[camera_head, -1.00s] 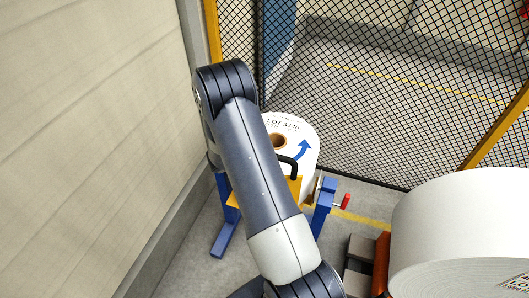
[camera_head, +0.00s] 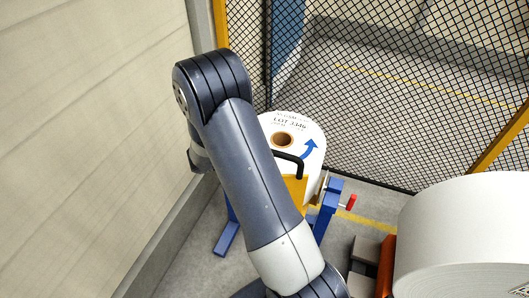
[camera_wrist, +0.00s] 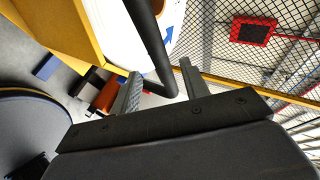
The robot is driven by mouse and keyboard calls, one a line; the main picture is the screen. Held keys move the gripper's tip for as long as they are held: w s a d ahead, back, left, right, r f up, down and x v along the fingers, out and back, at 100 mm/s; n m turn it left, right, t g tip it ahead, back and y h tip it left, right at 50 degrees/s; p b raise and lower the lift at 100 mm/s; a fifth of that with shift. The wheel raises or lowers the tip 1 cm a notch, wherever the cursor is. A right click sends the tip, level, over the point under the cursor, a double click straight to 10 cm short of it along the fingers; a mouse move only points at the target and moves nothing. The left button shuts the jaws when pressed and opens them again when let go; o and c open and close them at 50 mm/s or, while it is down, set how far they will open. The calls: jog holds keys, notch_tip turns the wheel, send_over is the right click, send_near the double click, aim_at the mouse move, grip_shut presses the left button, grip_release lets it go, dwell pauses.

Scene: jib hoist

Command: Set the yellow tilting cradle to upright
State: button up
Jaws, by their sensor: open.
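The yellow tilting cradle (camera_head: 296,190) holds a white roll (camera_head: 311,150) with its cored end face up; I cannot tell its exact tilt. A black bent handle (camera_head: 298,166) rises at the cradle's near side. The cradle sits between the legs of a blue stand (camera_head: 328,205), partly hidden behind my arm. In the wrist view my gripper (camera_wrist: 161,73) is open, with the black handle (camera_wrist: 147,35) crossing in front of and between its fingers; I cannot tell whether they touch. The yellow cradle side (camera_wrist: 75,28) shows at upper left there. The head view hides my gripper.
A red-ended lever (camera_head: 351,202) sticks out at the stand's right. A large white reel (camera_head: 465,235) on an orange support (camera_head: 385,268) stands at right. A pale wall (camera_head: 95,130) runs close on the left. Black mesh fence (camera_head: 400,110) closes the back.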

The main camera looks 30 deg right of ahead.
jog(key=shift+v, duration=1.3)
jog(key=shift+d, duration=0.1)
